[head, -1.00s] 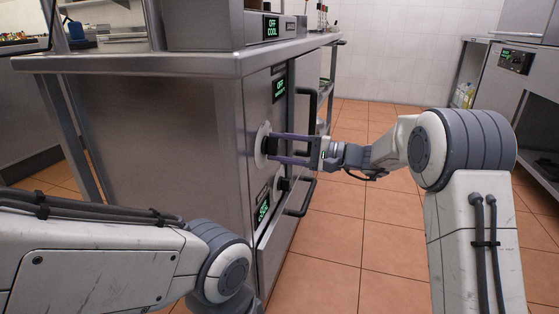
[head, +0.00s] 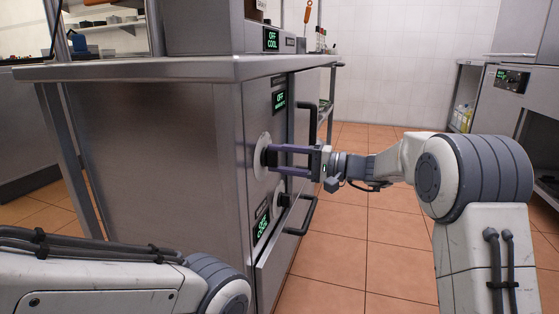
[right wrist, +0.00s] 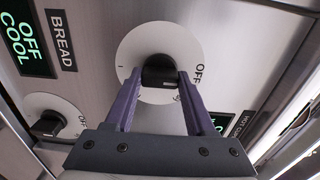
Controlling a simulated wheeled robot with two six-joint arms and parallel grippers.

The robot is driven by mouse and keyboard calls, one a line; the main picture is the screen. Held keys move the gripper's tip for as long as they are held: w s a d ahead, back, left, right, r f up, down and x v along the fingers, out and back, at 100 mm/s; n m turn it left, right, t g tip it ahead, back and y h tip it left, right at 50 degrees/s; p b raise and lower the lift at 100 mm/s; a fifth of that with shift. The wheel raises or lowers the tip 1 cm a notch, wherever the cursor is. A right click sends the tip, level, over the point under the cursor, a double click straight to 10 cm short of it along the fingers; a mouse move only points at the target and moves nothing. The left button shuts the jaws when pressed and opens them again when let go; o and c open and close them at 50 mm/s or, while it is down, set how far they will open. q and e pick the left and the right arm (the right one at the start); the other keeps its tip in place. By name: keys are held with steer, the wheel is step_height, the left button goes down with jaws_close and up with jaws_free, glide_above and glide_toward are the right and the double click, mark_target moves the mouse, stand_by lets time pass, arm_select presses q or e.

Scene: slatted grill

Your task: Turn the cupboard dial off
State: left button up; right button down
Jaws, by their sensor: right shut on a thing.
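The cupboard dial, a black knob on a round white plate (head: 261,157), is the upper of two dials on the steel front. Its black knob (right wrist: 158,68) sits between the fingertips of my right gripper (head: 270,157) in the head view. My right gripper (right wrist: 157,82) is shut on the knob, with one purple finger on each side. The OFF mark on the plate shows right of the knob in the right wrist view. The green display (head: 279,100) above this dial reads OFF. My left gripper is out of view; only its arm shows.
A lower dial (right wrist: 47,124), labelled BREAD, has a display (right wrist: 25,37) reading OFF COOL. Black bar handles (head: 313,118) stick out right of the dials. The steel worktop (head: 180,68) overhangs the panel. Tiled floor (head: 350,240) right of the cabinet is clear.

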steer(key=shift+c, duration=1.2)
jaws_free()
steer(key=shift+d+f, duration=0.1)
steer(key=shift+d, duration=0.05)
steer(key=shift+s+d, duration=0.1)
steer(key=shift+d, duration=0.2)
steer(key=p+v, duration=0.4)
steer(key=v, duration=0.5)
steer(key=shift+d, duration=0.3)
steer(key=shift+s, duration=0.1)
